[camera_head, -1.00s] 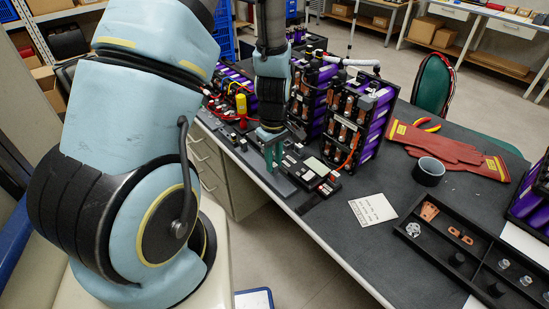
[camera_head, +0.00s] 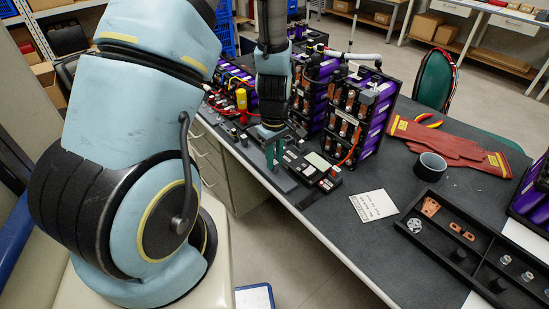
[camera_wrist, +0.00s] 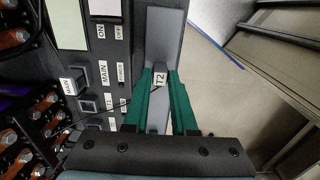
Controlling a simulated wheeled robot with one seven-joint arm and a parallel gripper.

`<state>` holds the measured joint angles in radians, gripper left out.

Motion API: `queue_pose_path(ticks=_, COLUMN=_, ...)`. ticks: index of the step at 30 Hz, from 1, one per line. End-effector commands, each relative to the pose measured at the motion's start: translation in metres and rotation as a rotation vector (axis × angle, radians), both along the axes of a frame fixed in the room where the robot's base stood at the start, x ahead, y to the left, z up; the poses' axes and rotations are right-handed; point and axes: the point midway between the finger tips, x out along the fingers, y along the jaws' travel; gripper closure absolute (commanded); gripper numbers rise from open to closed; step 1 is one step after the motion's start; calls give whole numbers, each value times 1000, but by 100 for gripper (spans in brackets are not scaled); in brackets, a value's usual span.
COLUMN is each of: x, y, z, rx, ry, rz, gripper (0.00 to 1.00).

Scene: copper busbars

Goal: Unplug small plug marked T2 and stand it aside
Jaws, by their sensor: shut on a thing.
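The small grey plug marked T2 (camera_wrist: 159,80) shows in the wrist view between the two green fingers of my gripper (camera_wrist: 165,92). The fingers are shut on its sides, with the T2 label facing the camera. In the head view my gripper (camera_head: 273,155) points down at the table's near edge, beside the black control panel (camera_head: 311,168). The plug is too small to make out there. A grey strip (camera_wrist: 166,28) lies beyond the plug in the wrist view. Whether the plug is seated or clear of a socket cannot be told.
Battery modules with purple cells (camera_head: 360,115) stand close behind the panel. The labelled panel (camera_wrist: 72,25) lies left of my fingers in the wrist view. A white card (camera_head: 373,205), a dark cup (camera_head: 430,166), red gloves (camera_head: 450,150) and a divided black tray (camera_head: 478,240) lie to the right.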

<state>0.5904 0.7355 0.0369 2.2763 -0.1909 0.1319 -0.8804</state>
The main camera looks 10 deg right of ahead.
Motion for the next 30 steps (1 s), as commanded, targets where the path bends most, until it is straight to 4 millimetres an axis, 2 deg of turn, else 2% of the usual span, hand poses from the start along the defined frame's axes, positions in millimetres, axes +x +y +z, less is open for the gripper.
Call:
queue_pose_path(ticks=11, x=0, y=0, z=-4, rx=0, ry=0, rz=0, gripper=100)
queue_pose_path(ticks=12, x=0, y=0, z=-4, rx=0, ry=0, rz=0, gripper=72)
queue_pose_path(ticks=20, x=0, y=0, z=-4, rx=0, ry=0, rz=0, gripper=43)
queue_pose_path(ticks=21, x=0, y=0, z=-4, rx=0, ry=0, rz=0, gripper=40)
queue_pose_path(ticks=30, x=0, y=0, z=-1, rx=0, ry=0, rz=0, gripper=40)
